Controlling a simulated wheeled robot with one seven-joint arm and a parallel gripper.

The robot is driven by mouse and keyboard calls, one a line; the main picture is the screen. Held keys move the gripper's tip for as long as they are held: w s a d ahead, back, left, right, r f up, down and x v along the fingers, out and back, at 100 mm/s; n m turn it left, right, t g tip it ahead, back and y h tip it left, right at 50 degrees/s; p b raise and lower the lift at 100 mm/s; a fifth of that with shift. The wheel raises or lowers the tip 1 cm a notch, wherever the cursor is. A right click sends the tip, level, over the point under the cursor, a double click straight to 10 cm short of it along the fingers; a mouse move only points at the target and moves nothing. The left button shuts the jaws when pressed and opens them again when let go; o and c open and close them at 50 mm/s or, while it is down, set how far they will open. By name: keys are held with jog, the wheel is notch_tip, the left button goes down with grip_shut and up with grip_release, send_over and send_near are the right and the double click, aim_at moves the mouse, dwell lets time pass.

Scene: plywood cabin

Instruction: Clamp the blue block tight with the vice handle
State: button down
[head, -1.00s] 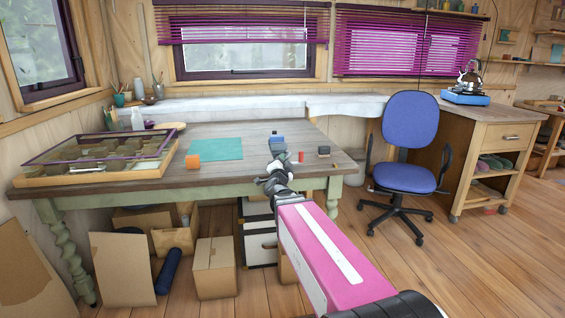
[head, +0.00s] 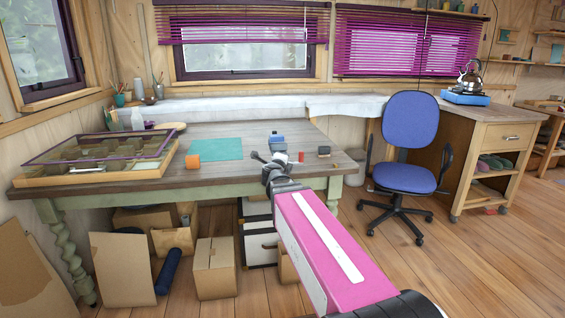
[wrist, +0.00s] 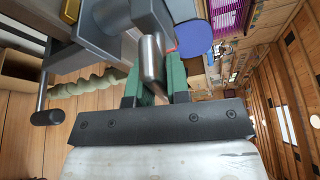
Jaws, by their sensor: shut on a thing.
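The blue block (head: 277,136) shows at the grey vice (head: 277,147) near the front right of the workbench. Whether the jaws press on the block cannot be seen. The vice (wrist: 95,45) fills the upper left of the wrist view, where the block is not visible. My gripper (head: 272,176) is at the front of the vice, below it in the head view. In the wrist view my gripper (wrist: 154,76) has its green fingers either side of the silver bar of the vice handle (wrist: 151,58) and is shut on it. A dark-knobbed rod (wrist: 46,117) sticks out at left.
The workbench (head: 235,173) holds an orange block (head: 193,161), a teal mat (head: 215,149), a small red item (head: 301,157), a dark block (head: 324,151) and a glass-topped case (head: 90,175). A blue chair (head: 408,178) stands to the right. Cardboard boxes (head: 215,270) lie below.

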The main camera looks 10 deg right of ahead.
jog(key=m+y, duration=0.1)
jog(key=m, duration=0.1)
jog(key=m+g+y, duration=0.1)
jog(key=m, duration=0.2)
jog(key=shift+g, duration=0.3)
jog(key=m+y, duration=0.2)
jog(key=m, duration=0.1)
jog(key=shift+f+m+g+y, duration=0.1)
jog(key=shift+m+g+y, duration=0.3)
dwell(0.3)
jog(key=c, duration=1.2)
grip_release()
jog(key=shift+o, duration=0.2)
